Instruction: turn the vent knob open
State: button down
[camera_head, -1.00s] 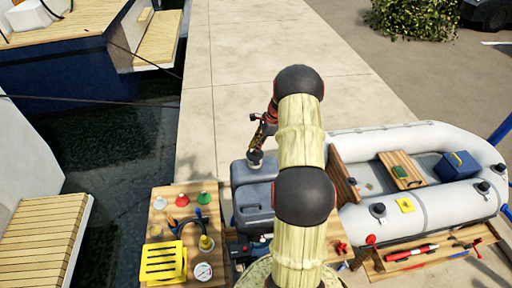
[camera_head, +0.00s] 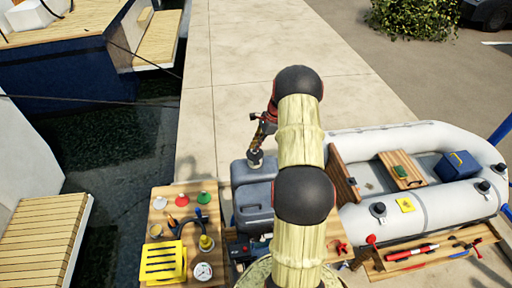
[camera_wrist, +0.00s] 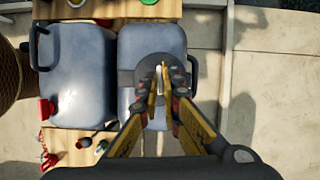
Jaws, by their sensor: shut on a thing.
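Two grey-blue fuel cans stand side by side, and the one under my gripper is the far can (camera_head: 248,172) in the head view and the right-hand can (camera_wrist: 138,45) in the wrist view. A dark round vent knob (camera_head: 256,163) sits on its top; it also shows in the wrist view (camera_wrist: 127,78), partly hidden by my fingers. My gripper (camera_head: 256,150) points down over it. In the wrist view my gripper (camera_wrist: 161,82) has its fingertips closed in on a small pale upright part at the knob. The knob's exact angle is hard to tell.
The near can (camera_head: 253,208) stands close beside. A wooden table (camera_head: 172,212) at the left holds a yellow basket (camera_head: 163,263), a gauge (camera_head: 203,271) and small coloured parts. A grey inflatable boat (camera_head: 440,205) lies to the right. Bare paving (camera_head: 250,50) lies beyond.

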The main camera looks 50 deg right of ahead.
jog(key=n+g, duration=0.1)
jog(key=n, duration=0.1)
jog(key=n+b, duration=0.1)
jog(key=n, duration=0.1)
jog(key=shift+w+d+n+g+y, duration=0.1)
jog(key=shift+w+n+g+y, duration=0.1)
jog(key=shift+n+g+y, duration=0.15)
jog(key=n+g+b, duration=0.1)
jog(key=n+g, duration=0.1)
jog(key=n, duration=0.3)
jog(key=shift+w+n, duration=0.15)
jog(key=shift+n, duration=0.1)
jog(key=n+g+h, duration=0.1)
jog(key=n, duration=0.2)
jog(key=n+g+b, duration=0.1)
jog(key=n, duration=0.3)
jog(key=shift+w+g+h, duration=0.1)
jog(key=shift+g+h, duration=0.15)
jog(key=shift+h, duration=0.1)
jog(key=c, duration=2)
grip_release()
jog(key=v, duration=1.2)
